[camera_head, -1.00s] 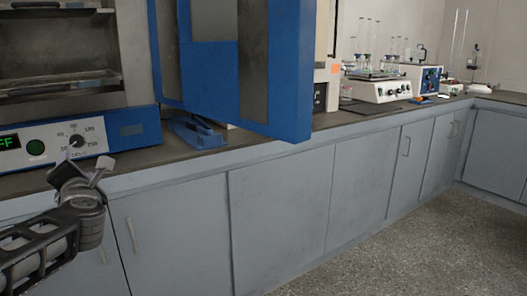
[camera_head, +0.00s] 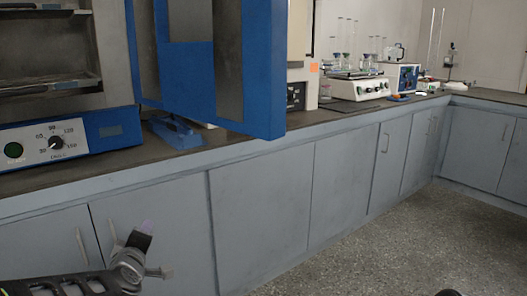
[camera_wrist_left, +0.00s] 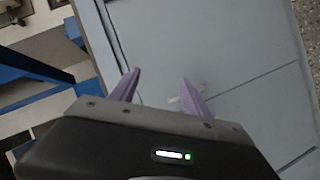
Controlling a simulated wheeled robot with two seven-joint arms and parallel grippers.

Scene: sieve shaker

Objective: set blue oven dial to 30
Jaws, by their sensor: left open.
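The blue oven (camera_head: 106,125) stands on the bench at the left of the head view with its door (camera_head: 262,70) swung open. Its black dial (camera_head: 56,143) sits on the white front panel, with a printed scale around it; the exact setting is too small to read. A green button (camera_head: 13,150) is left of the dial. My left gripper (camera_head: 147,248) is below the bench edge in front of the cabinets, apart from the dial. In the left wrist view its purple fingers (camera_wrist_left: 160,82) are spread with nothing between them.
The open oven door hangs over the bench top. A blue object (camera_head: 175,131) lies beneath it. White lab devices with glassware (camera_head: 355,86) stand farther right.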

